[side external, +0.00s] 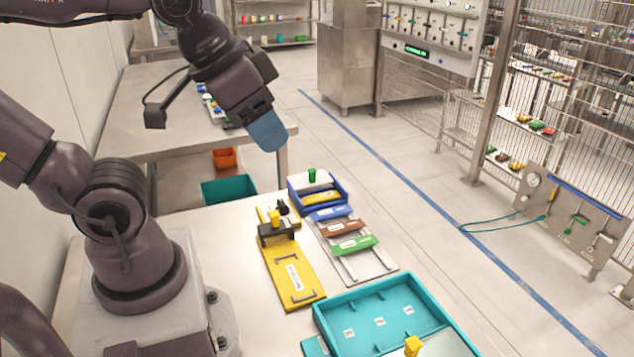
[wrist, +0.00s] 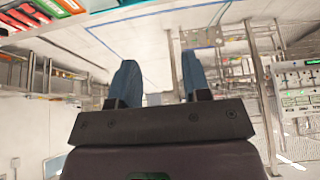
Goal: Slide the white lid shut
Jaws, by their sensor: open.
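At the bottom edge of the side view, a white panel (side external: 447,346) with a yellow knob (side external: 412,345) lies at the near end of a teal tray (side external: 437,300). The panel is cut off by the frame, and most of the tray's inside shows uncovered. A smaller white panel (side external: 304,182) with a green knob (side external: 312,175) lies on a blue box (side external: 342,185) farther back. I cannot tell which panel is the task's lid. My gripper (side external: 268,135) is high above the table, apart from both. In the wrist view its blue fingers (wrist: 158,85) are spread and empty.
A yellow board (side external: 290,270) with a black clamp lies left of a rack holding blue, brown and green blocks (side external: 352,245). Bare table (side external: 230,260) is free to the left.

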